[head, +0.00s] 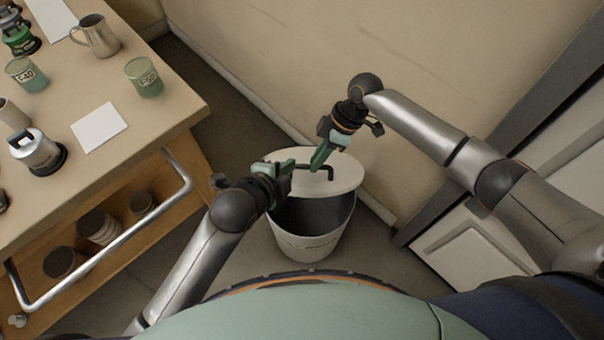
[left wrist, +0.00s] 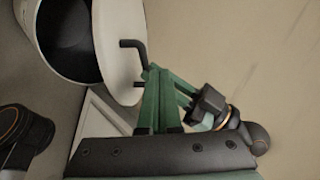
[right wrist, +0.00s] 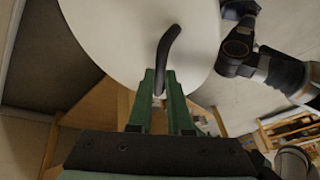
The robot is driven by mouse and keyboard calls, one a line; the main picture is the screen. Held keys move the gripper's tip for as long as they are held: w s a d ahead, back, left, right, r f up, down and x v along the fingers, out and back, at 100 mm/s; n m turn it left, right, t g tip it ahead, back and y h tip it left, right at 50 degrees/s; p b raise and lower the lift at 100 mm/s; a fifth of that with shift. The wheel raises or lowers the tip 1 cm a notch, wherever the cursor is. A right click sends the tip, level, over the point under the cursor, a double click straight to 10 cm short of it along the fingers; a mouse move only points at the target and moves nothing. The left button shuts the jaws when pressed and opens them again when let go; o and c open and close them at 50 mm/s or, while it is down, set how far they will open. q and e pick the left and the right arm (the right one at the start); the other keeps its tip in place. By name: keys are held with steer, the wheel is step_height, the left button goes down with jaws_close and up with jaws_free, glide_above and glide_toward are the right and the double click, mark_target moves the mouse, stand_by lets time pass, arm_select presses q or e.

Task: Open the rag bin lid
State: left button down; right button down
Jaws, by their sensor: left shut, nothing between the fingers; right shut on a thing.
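The rag bin (head: 305,247) is a pale round bin on the floor, with its dark inside showing at the front. Its white lid (head: 347,178) is tilted up at the back, toward the wall. A dark bent handle (head: 330,174) stands on the lid. My right gripper (head: 316,164) is shut on the handle; the right wrist view shows the handle (right wrist: 168,45) at its fingertips (right wrist: 160,82). My left gripper (head: 290,164) is shut and empty beside the handle. In the left wrist view its fingertips (left wrist: 153,73) are close to the handle (left wrist: 134,46); contact is unclear.
A wooden bench (head: 165,110) with cups, tins and a white card stands at the left, with a metal rail (head: 110,265) along its side. The wall (head: 260,60) is close behind the bin. A pale cabinet (head: 470,243) stands at the right.

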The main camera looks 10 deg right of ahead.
mark_target(302, 180)
arm_select(q)
steer(key=d+m, duration=0.1)
steer(key=m, duration=0.2)
steer(key=s+d+m+g+y, duration=0.1)
steer(key=m, duration=0.1)
steer(key=s+d+r+m, duration=0.1)
steer(key=m, duration=0.2)
steer(key=shift+s+d+m+y, duration=0.1)
steer(key=shift+s+m+y, duration=0.05)
steer(key=shift+m+y, duration=0.15)
arm_select(e)
steer(key=shift+w+d+f, duration=0.1)
steer(key=shift+w+d, duration=0.1)
steer(key=shift+w, duration=0.2)
arm_select(q)
steer(key=w+f+m+y, duration=0.1)
steer(key=f+m, duration=0.1)
steer(key=w+f+m+y, duration=0.1)
steer(key=f+m, duration=0.2)
steer(key=w+f+m+y, duration=0.1)
steer(key=f+m, duration=0.1)
steer(key=m, duration=0.1)
steer(key=shift+f+g, duration=0.3)
steer(key=shift+w+r, duration=0.6)
steer(key=shift+r, duration=0.05)
